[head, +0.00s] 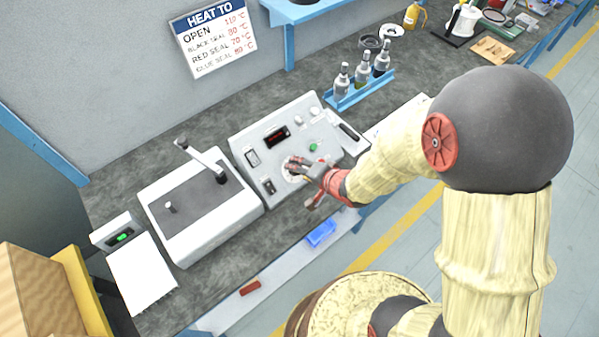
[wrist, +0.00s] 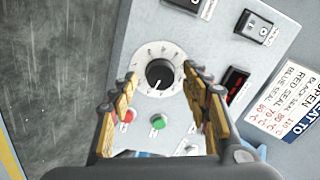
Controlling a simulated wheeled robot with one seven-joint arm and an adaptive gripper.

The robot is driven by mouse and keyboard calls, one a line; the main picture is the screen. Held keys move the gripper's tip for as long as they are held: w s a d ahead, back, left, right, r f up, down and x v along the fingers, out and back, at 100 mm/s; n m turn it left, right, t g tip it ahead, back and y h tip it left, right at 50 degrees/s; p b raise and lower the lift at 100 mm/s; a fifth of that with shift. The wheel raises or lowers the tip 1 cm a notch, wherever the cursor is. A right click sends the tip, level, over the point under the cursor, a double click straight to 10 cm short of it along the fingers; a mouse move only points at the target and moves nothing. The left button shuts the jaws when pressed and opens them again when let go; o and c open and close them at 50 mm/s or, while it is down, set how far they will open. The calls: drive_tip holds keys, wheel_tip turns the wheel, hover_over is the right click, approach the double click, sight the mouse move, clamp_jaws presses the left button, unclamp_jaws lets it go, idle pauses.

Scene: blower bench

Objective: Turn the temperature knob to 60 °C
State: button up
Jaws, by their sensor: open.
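The temperature knob (wrist: 159,74) is a black round knob on a white dial with marks around it, on the grey control panel (wrist: 140,32). In the wrist view my gripper (wrist: 160,80) is open, with one finger on each side of the dial. I cannot tell whether the fingers touch the knob; a gap shows on both sides. The dial's numbers are too small to read. In the head view my gripper (head: 303,170) is at the front of the control box (head: 246,133) and partly hides the dial. The display (head: 277,135) is dark with unreadable red digits.
A green button (wrist: 158,122) and a red button (wrist: 127,116) sit near the dial. A white press with a lever (head: 200,190) stands left of the box, and a blue bottle rack (head: 362,92) behind it. A HEAT TO sign (head: 213,38) hangs on the wall.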

drive_tip(key=shift+w+a+f, duration=0.25)
drive_tip(key=shift+w+f, duration=0.05)
drive_tip(key=shift+f, duration=0.05)
drive_tip(key=c, duration=1.1)
drive_tip(key=shift+c, duration=0.2)
